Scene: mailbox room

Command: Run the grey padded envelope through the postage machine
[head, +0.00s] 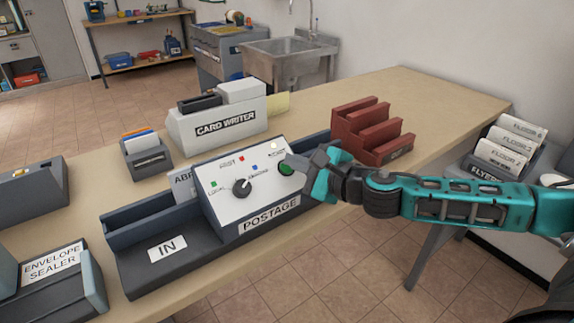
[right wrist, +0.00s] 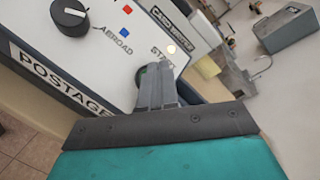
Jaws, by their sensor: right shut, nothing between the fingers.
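The postage machine (head: 222,178) stands on the bench, with an IN tray (head: 140,256) at its left and a white sloped panel. The panel has a black dial (head: 241,188), its white mark towards the upper right, and a green button (head: 286,169) beside a pale round lamp (head: 273,145). My right gripper (head: 300,166) is shut and empty, its tips at the green button; contact is unclear. In the right wrist view the shut fingers (right wrist: 156,85) cover most of the button.
A card writer (head: 220,125) and a small card holder (head: 147,157) stand behind the machine. A red stepped rack (head: 371,135) is close behind my right gripper. The envelope sealer (head: 52,285) is at front left. The far right bench (head: 440,92) is clear.

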